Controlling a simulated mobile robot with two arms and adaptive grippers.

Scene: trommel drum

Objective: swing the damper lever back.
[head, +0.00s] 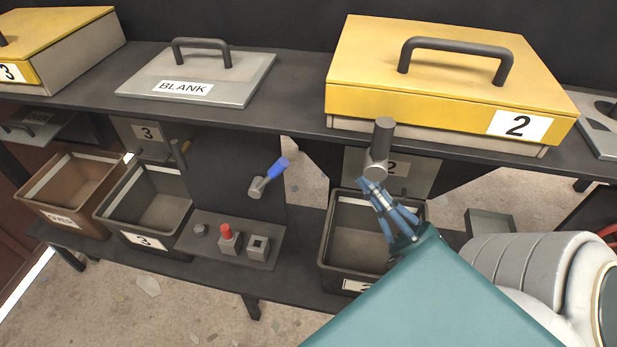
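A dark grey lever (381,142) with a thick cylindrical grip stands up at the shelf edge in front of the yellow box marked 2. A second lever (268,178) with a blue grip sticks out of the dark panel left of centre, tilted up to the right. My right gripper (370,186) has its blue fingertips close together at the lower end of the grey lever. I cannot tell whether they touch it or whether anything is between them. My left gripper is not in view.
The yellow box (350,75) and a plate marked BLANK (240,92) lie on the upper shelf. Below stand a bin (335,240) under my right gripper, a bin marked 3 (112,208) and a brown bin (65,205). A control box with a red button (225,231) sits between them.

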